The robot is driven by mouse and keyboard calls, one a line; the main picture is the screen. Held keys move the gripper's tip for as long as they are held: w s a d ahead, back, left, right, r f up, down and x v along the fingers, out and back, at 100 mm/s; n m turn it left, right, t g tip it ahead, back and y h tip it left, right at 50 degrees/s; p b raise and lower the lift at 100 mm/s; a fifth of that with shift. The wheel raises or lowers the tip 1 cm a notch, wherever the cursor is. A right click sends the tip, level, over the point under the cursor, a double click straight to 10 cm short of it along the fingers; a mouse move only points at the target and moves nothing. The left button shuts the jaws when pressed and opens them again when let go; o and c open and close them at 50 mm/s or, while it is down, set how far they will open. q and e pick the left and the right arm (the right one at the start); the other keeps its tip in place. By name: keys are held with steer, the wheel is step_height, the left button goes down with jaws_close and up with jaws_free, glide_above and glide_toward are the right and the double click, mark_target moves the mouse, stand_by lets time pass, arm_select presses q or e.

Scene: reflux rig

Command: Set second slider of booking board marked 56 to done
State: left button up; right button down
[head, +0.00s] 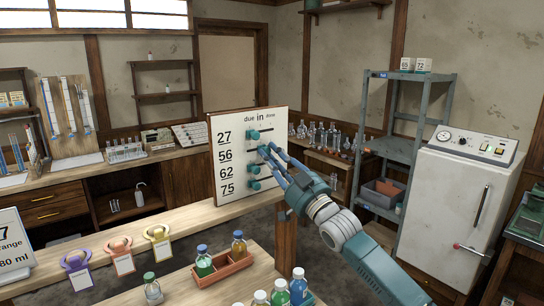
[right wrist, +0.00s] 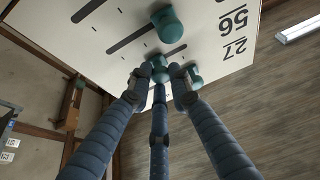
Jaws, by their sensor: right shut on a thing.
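The white booking board (head: 224,125) stands on the wooden counter, with rows 27, 56, 62 and 75 and the headings due, in and done. The green knob of row 56 (head: 262,151) sits right of the other knobs, past the "in" column on the done side; its exact place in the slot is partly hidden by fingers. My right gripper (head: 269,152) is shut on this knob, and in the right wrist view its blue fingers close around the knob (right wrist: 159,66). The 27 knob (right wrist: 188,76) is close beside one finger. My left gripper is not in view.
The 62 knob (head: 254,170) and 75 knob (head: 255,184) lie below the held one, near my fingers. A bottle rack (head: 224,268) and coloured tag holders (head: 118,246) are in front. Glass bottles (head: 325,135) stand behind the board to the right.

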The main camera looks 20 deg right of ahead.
mark_target(273, 140)
steer(key=shift+d+r, duration=0.1)
steer(key=d, duration=0.2)
steer(key=w+d, duration=0.1)
steer(key=shift+w+d+b, duration=0.2)
steer(key=shift+d+b, duration=0.15)
steer(key=shift+a+r, duration=0.1)
steer(key=shift+r, duration=0.05)
steer(key=c, duration=1.6)
jaws_free()
steer(key=shift+c, duration=0.2)
steer(key=shift+o, duration=0.3)
steer(key=shift+s+f, duration=0.1)
steer(key=shift+f, duration=0.1)
steer(key=v, duration=1.2)
steer(key=shift+d, duration=0.2)
